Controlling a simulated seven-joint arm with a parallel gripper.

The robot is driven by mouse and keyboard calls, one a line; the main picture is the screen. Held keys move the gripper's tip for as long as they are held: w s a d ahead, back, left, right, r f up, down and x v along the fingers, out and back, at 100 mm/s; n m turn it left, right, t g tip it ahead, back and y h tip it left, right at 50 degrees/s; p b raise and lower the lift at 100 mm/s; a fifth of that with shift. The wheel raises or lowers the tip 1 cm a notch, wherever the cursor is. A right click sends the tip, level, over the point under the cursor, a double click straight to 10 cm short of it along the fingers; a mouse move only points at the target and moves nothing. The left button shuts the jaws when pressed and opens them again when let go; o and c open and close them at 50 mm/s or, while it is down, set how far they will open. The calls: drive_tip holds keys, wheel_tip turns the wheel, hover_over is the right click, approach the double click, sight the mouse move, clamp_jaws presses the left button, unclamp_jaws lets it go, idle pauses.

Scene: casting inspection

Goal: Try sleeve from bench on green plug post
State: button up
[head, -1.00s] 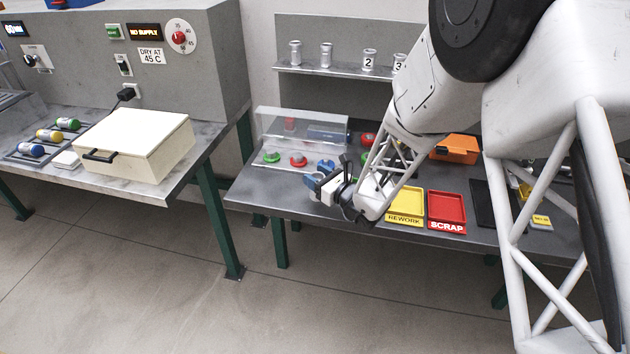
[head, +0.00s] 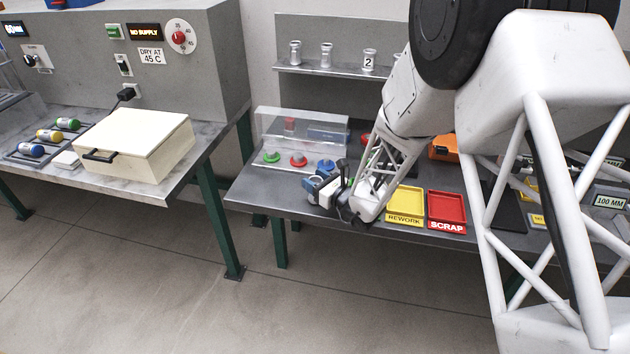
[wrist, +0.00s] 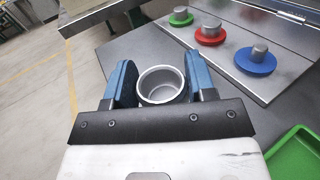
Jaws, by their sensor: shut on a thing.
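My gripper (wrist: 160,85) is shut on a silver metal sleeve (wrist: 160,82), a short open-topped cup shape between the two blue fingers in the wrist view. In the head view my gripper (head: 328,186) is above the front of the right bench, and the sleeve is hard to make out there. The green plug post (wrist: 181,17) is a grey post on a green round base, the farthest of three in the wrist view. It also shows in the head view (head: 271,157), at the left of the row. The sleeve is apart from it.
The red plug post (wrist: 210,32) and blue plug post (wrist: 257,58) stand in the same row. A clear cover (head: 300,128) rises behind them. A yellow rework tray (head: 405,204) and red scrap tray (head: 447,207) lie to the right. The bench's front-left surface (head: 262,190) is clear.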

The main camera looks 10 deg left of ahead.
drive_tip(key=shift+f, duration=0.2)
idle(0.3)
drive_tip(key=o, duration=1.1)
drive_tip(key=shift+o, duration=0.2)
drive_tip(key=shift+v, duration=3.9)
drive_tip(key=shift+s+a, duration=0.1)
drive_tip(key=s+d+r+n+g+h, duration=0.1)
drive_tip(key=s+d+r+n+g, duration=0.2)
drive_tip(key=s+r+n+g, duration=0.35)
drive_tip(key=s+d+r+n+g+h, duration=0.2)
drive_tip(key=s+d+r+n+g, duration=0.1)
drive_tip(key=s+r+n, duration=0.55)
drive_tip(key=s+d+r+n+t+h, duration=0.1)
drive_tip(key=s+d+r+n+h, duration=0.3)
drive_tip(key=s+d, duration=0.5)
drive_tip(key=s+d+r+n+t+h, duration=0.2)
drive_tip(key=s+d+r+n+h, duration=0.2)
drive_tip(key=d, duration=1.1)
drive_tip(key=s+r+h, duration=0.2)
drive_tip(key=s+h, duration=0.2)
drive_tip(key=s, duration=0.1)
drive_tip(key=shift+s+r+n+h, duration=0.35)
drive_tip(key=shift+s+n+h, duration=0.05)
